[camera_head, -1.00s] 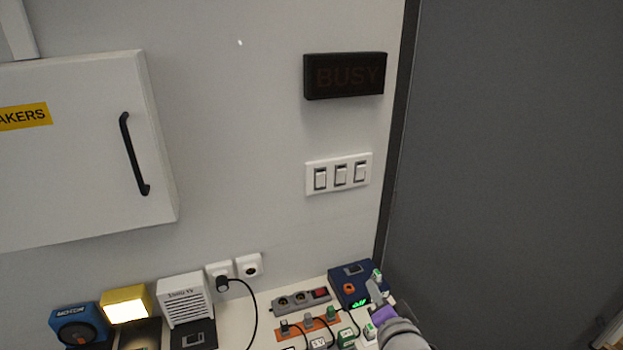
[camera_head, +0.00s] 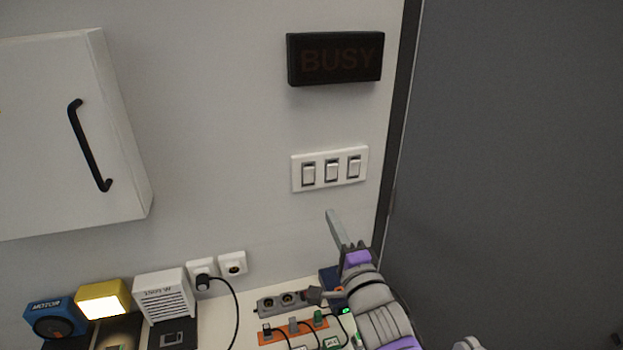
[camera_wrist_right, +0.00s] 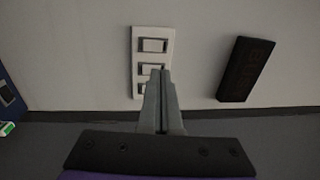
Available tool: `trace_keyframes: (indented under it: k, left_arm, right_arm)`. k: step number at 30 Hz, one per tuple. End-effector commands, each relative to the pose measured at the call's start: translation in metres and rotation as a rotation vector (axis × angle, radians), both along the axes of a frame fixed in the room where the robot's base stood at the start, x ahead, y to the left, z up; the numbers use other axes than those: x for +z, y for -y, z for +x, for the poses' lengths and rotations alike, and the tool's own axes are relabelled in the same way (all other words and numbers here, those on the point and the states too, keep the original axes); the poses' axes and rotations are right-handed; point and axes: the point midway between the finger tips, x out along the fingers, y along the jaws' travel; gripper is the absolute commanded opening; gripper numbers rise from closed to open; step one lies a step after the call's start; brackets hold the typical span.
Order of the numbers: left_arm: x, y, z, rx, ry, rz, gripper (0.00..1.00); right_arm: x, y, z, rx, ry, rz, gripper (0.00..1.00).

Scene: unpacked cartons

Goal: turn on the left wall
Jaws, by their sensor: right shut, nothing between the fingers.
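A white wall plate (camera_head: 329,168) with 3 rocker switches is on the wall, and its left switch (camera_head: 308,174) is on the side nearer the cabinet. The plate also shows in the right wrist view (camera_wrist_right: 152,42), turned on its side, with the fingers covering part of its lower end. My right gripper (camera_head: 332,214) is shut and empty, with its fingertips a little below the plate in the head view. I cannot tell the gap to the wall. My left gripper is not in view.
An unlit BUSY sign (camera_head: 335,59) hangs above the switches, and a dark grey panel (camera_head: 510,170) stands to the right. A white cabinet (camera_head: 60,140) juts out at left. Below are a power strip (camera_head: 285,301), wall sockets (camera_head: 232,262), a heater-like box (camera_head: 164,297) and a lit yellow lamp (camera_head: 103,300).

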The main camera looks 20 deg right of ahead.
Motion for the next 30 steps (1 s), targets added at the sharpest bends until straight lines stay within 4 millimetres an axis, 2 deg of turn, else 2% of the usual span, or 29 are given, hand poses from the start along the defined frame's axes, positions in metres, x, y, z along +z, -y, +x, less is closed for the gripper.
trace_keyframes:
  k: [6,11,24,30]
  left_arm:
    - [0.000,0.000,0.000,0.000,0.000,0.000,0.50]
    - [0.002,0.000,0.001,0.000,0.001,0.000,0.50]
    - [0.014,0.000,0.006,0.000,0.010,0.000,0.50]
    - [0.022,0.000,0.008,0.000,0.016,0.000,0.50]
  right_arm:
    - [0.000,0.000,0.003,0.000,-0.001,-0.001,0.00]
    - [0.003,-0.001,0.018,0.001,-0.001,-0.001,0.00]
    - [0.014,-0.004,0.102,0.000,0.000,-0.002,0.00]
    - [0.018,-0.004,0.129,0.000,0.000,-0.001,0.00]
